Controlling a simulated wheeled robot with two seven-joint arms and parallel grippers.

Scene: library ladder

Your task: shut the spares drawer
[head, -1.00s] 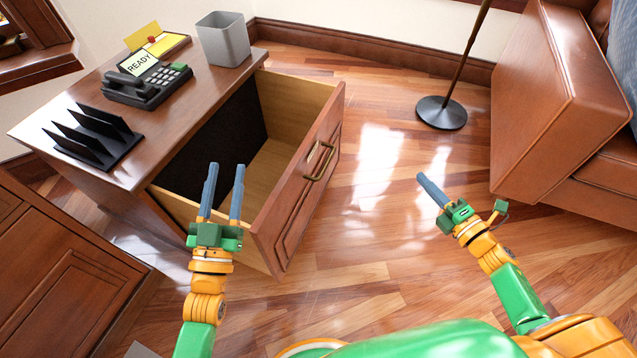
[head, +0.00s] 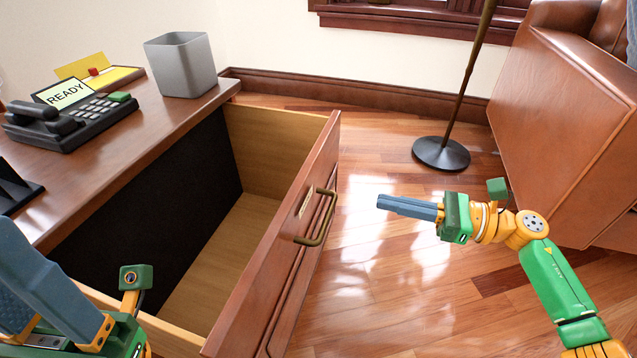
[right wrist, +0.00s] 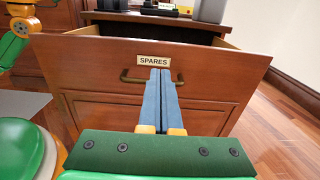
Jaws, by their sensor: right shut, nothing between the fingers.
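The spares drawer (head: 270,240) stands pulled well out of the desk in the head view, with its bare wooden inside showing. The right wrist view shows its front (right wrist: 215,85) face-on, with a SPARES label (right wrist: 150,61) above the brass handle (right wrist: 128,77). The handle also shows in the head view (head: 320,225). My right gripper (head: 382,202) is shut and empty. Its fingers point at the drawer front, with a gap of floor between tips and handle. My left gripper (head: 45,285) is at the lower left, over the near side of the drawer, partly cut off.
The desk top (head: 150,110) holds a phone (head: 70,120), a grey bin (head: 180,65) and a black rack (head: 15,190). A floor lamp base (head: 441,153) stands behind my right gripper. A brown leather armchair (head: 560,130) is at the right. Floor before the drawer is clear.

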